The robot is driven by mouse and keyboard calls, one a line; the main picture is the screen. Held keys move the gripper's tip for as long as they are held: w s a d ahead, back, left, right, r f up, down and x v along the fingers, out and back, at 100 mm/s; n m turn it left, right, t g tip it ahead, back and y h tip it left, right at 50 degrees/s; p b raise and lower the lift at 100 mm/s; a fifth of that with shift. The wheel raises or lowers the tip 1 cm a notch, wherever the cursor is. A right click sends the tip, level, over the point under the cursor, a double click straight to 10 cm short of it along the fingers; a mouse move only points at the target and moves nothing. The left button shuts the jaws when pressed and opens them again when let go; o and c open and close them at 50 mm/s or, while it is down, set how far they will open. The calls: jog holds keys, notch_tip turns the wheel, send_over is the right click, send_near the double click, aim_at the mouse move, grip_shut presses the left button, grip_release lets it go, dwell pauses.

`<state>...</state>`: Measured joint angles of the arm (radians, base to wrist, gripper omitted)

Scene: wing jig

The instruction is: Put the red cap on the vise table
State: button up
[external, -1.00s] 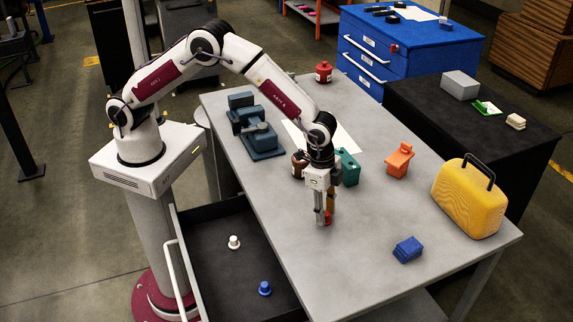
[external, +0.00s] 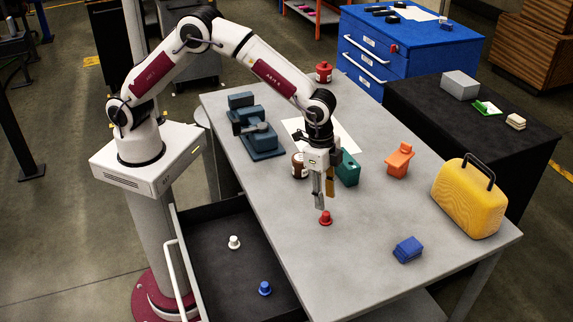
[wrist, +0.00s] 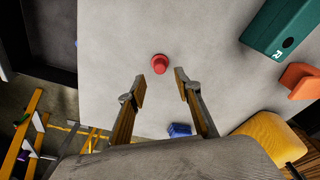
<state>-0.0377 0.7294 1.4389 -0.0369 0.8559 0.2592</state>
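The red cap (external: 326,218) sits on the grey table with the blue vise (external: 262,141), near the table edge above the open drawer. In the wrist view the red cap (wrist: 160,64) lies beyond the fingertips, roughly centred between them. My gripper (external: 324,202) is open and empty, just above the red cap and apart from it. In the wrist view both fingers of my gripper (wrist: 159,84) stand apart with bare table between them.
The open drawer (external: 206,285) holds a white cap (external: 234,242) and a blue cap (external: 265,288). A brown jar (external: 299,165), teal block (external: 348,169), orange part (external: 399,160), blue block (external: 408,249) and yellow case (external: 468,197) stand on the table. The table's front middle is clear.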

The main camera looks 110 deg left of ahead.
notch_tip(320, 180, up, 6)
jog(key=shift+s, duration=0.45)
dwell(0.4)
jog(key=s+d+r+n+t, duration=0.1)
jog(key=s+r+t, duration=0.1)
jog(key=s+r, duration=1.45)
jog(key=s+f+n+t, duration=0.1)
jog(key=s+t, duration=0.1)
jog(key=s, duration=2)
jog(key=shift+s+d+f, duration=0.2)
jog(key=shift+s+d, duration=0.05)
jog(key=shift+d, duration=0.05)
